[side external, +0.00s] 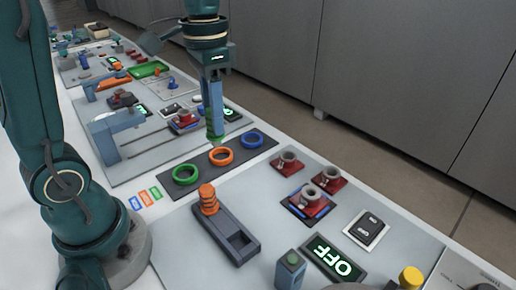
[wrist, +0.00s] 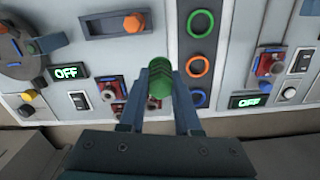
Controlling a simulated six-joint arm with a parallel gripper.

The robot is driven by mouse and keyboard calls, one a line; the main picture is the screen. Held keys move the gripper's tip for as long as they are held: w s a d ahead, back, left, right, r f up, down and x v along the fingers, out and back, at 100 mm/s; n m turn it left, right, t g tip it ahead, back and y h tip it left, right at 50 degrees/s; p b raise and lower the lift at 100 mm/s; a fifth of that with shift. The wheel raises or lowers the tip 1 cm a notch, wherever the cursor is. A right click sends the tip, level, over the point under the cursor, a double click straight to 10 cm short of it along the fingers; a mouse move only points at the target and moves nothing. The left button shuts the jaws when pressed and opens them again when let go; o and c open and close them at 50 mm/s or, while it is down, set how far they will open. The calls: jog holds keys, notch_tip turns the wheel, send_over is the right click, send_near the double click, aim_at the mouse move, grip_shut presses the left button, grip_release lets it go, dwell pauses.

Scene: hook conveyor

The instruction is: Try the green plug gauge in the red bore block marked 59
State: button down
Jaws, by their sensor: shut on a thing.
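My gripper (side external: 215,132) is shut on the green plug gauge (side external: 217,139), whose ridged green body shows between the fingers in the wrist view (wrist: 159,82). The gripper hangs above the far end of the dark ring board, with the gauge held apart from any block. Red bore blocks with grey rings stand on the near panel, one at the back (side external: 287,162), one at the right (side external: 324,181) and one nearer on a dark base (side external: 308,202). The number 59 cannot be read on any of them.
The dark board (side external: 256,149) bears a green ring (side external: 185,174), an orange ring (side external: 220,156) and a blue ring (side external: 252,139). An orange ridged plug (side external: 208,198) stands in a slotted holder (side external: 230,243). An OFF display (side external: 335,258) and rocker switch (side external: 367,229) lie nearby.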

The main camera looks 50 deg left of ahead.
jog(key=shift+w+a+r+n, duration=0.1)
jog(key=shift+w+r+n, duration=0.15)
jog(key=shift+w+n, duration=0.25)
jog(key=shift+s+r+n, duration=0.1)
jog(key=shift+s+n, duration=0.05)
jog(key=shift+n, duration=0.25)
jog(key=shift+w+r, duration=0.4)
jog(key=shift+r, duration=0.05)
jog(key=w+d+m, duration=0.2)
jog(key=w+d, duration=0.3)
jog(key=w, duration=0.3)
jog(key=shift+w+d+f+m, duration=0.2)
jog(key=shift+d+f+m, duration=0.25)
jog(key=shift+d+f, duration=1.2)
jog(key=shift+w+d+f+m, duration=0.25)
jog(key=shift+d+f+m, duration=0.25)
jog(key=shift+d+f, duration=1.1)
jog(key=shift+w+d+f+m, duration=0.2)
jog(key=shift+d+f+m, duration=0.25)
jog(key=shift+d+f, duration=1.15)
jog(key=shift+d+f, duration=0.2)
jog(key=shift+f, duration=0.25)
jog(key=shift+r, duration=0.1)
